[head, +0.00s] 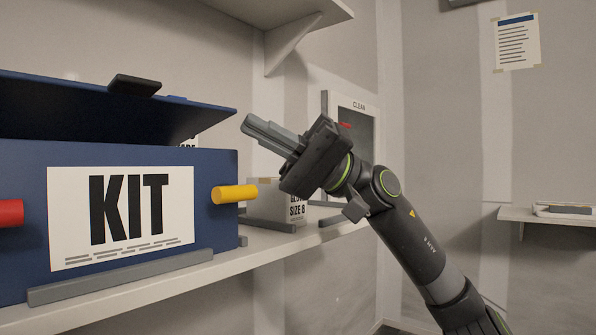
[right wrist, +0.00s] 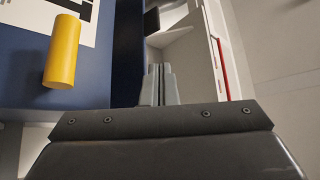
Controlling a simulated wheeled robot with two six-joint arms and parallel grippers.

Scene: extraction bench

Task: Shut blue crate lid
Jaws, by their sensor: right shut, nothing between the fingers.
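The blue crate (head: 215,165) with a white KIT label (head: 120,215) stands on a shelf at the left of the head view. Its blue lid (head: 190,118) is partly raised, with a dark gap beneath its front edge, and has a black tab (head: 134,86) on it. My right gripper (head: 247,126) is shut and empty, just right of the lid's right corner and apart from it by a small gap in the head view. In the right wrist view its fingers (right wrist: 158,72) are together, beside the blue crate wall (right wrist: 115,50). My left gripper is not in view.
A yellow peg (head: 234,194) and a red peg (head: 10,213) stick out from the crate front. A grey rail (head: 120,278) runs along the shelf (head: 190,283). A glove box (head: 288,203) stands behind, right of the crate. An upper shelf (head: 285,12) hangs above.

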